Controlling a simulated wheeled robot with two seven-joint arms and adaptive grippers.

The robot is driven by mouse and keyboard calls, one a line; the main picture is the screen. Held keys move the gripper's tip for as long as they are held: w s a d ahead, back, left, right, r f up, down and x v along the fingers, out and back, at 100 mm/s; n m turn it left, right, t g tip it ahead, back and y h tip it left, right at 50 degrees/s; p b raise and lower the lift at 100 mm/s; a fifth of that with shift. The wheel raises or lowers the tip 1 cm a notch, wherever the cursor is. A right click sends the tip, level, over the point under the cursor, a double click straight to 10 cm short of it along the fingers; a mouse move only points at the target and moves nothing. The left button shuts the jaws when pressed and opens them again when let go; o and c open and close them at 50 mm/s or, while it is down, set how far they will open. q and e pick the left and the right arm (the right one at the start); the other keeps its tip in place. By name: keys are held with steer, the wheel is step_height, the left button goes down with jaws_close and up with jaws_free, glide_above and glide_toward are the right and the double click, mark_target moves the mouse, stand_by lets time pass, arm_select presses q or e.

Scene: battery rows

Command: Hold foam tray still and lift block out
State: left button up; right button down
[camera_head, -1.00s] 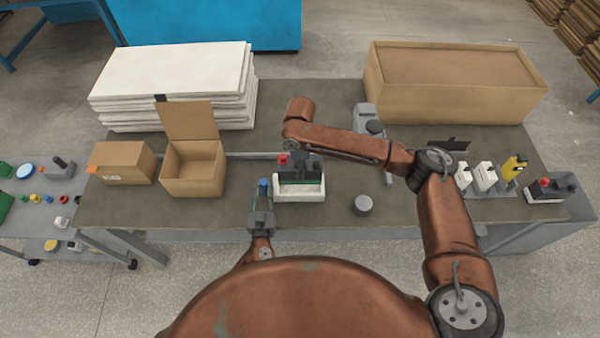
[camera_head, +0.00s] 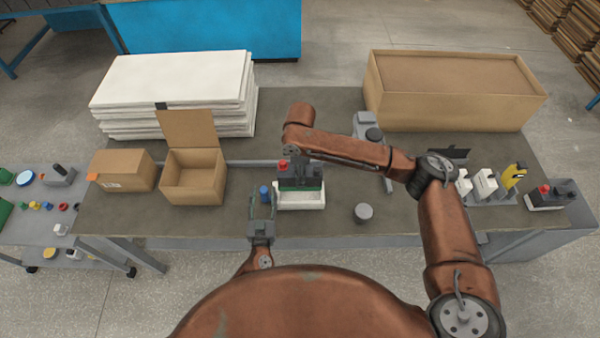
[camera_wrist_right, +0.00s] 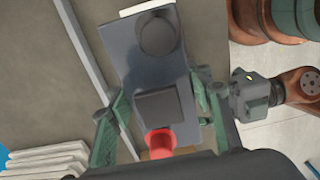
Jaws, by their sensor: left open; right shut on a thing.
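The foam tray (camera_head: 301,201) is a white shallow tray near the table's front edge. My right gripper (camera_head: 297,160) reaches over from the right and is shut on the block, partly hidden by my arm. In the right wrist view, the block's dark face (camera_wrist_right: 150,65) lies between the green fingers. My left gripper (camera_head: 262,205) is open just left of the tray. A small blue piece (camera_head: 265,191) shows at its fingertips.
An open cardboard box (camera_head: 193,188) and a closed one (camera_head: 122,168) stand to the left. White slabs (camera_head: 170,90) are stacked behind. A large box (camera_head: 450,95) is at the back right.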

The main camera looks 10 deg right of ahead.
arm_select(q)
steer(key=shift+s, duration=0.1)
arm_select(e)
steer(key=shift+w+r, duration=0.1)
steer(key=shift+r, duration=0.1)
arm_select(q)
steer(key=s, duration=0.4)
steer(key=s+a, duration=0.1)
steer(key=s, duration=0.6)
steer(key=shift+s+a, duration=0.25)
steer(key=shift+s, duration=0.05)
